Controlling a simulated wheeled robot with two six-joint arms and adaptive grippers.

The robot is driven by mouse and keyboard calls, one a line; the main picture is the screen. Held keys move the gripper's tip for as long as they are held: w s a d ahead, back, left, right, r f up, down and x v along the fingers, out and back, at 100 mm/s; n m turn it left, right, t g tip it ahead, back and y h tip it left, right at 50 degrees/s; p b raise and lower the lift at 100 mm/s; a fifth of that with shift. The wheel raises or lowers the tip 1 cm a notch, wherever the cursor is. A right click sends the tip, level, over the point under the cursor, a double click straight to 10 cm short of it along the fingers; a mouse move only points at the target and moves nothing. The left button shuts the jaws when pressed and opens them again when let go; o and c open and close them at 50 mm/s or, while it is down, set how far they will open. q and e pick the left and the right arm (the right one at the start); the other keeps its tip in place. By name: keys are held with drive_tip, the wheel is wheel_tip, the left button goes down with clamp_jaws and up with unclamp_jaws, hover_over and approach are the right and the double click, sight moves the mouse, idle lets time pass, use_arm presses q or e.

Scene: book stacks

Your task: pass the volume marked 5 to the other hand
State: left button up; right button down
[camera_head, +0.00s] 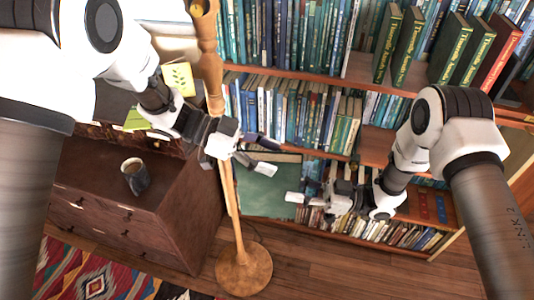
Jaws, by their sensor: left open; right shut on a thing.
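A large dark green book (268,192) is held up between my two grippers, in front of the lower shelves. No number shows on its visible face, so I cannot read whether it is volume 5. My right gripper (298,203) is shut on the book's right edge. My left gripper (262,156) is open at the book's upper edge, with its fingers apart. Whether its fingers touch the book or straddle the edge is unclear. The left gripper partly covers the top of the book.
A tall bookcase (310,75) full of books stands behind. Larger green books (408,48) and a red book (500,55) stand upper right. A wooden lamp stand (243,268) rises close to the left gripper. A dark mug (135,178) sits on a brown cabinet (120,228).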

use_arm(q)
clamp_jaws()
use_arm(e)
drive_tip(key=c, duration=0.8)
unclamp_jaws()
drive_tip(key=shift+o, duration=0.2)
